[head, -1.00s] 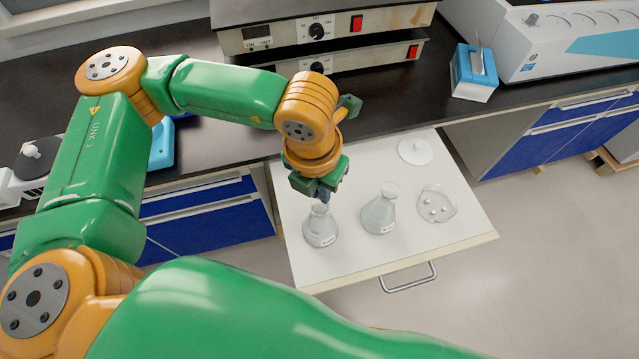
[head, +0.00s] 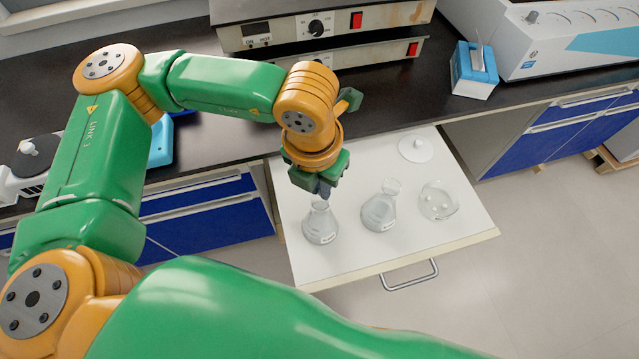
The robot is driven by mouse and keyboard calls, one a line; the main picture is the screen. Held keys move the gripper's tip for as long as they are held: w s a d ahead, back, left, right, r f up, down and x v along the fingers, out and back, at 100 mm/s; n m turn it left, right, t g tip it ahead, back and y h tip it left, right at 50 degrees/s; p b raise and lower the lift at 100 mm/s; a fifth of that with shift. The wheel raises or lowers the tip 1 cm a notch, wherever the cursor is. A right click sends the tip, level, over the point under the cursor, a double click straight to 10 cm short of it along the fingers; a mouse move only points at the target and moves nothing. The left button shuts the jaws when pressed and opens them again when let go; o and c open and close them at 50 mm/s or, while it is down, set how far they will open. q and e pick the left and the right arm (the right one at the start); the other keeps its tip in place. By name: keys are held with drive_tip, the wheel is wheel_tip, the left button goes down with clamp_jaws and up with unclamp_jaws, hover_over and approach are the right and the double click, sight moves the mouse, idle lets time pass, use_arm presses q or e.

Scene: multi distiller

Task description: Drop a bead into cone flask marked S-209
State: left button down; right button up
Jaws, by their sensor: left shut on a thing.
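My left gripper (head: 321,190) points down right above the mouth of the left cone flask (head: 320,224). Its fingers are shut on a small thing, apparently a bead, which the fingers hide. The left flask stands upright on the pulled-out white drawer top (head: 345,258). A second cone flask (head: 379,212) stands to its right. Both carry small labels, too small to read, so I cannot tell which is S-209. My right gripper is out of view.
A white round lid (head: 415,149) lies at the back of the drawer top. Hot plates (head: 325,40) stand stacked on the dark bench behind. A blue tissue box (head: 473,72) is at the back right. The drawer handle (head: 410,275) sticks out in front.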

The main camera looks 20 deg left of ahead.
use_arm(q)
drive_tip(key=c, duration=0.9)
unclamp_jaws()
drive_tip(key=shift+o, duration=0.2)
wheel_tip(320, 180, up, 7)
drive_tip(key=b, duration=0.1)
drive_tip(key=shift+s, duration=0.45)
drive_tip(key=shift+a, duration=0.1)
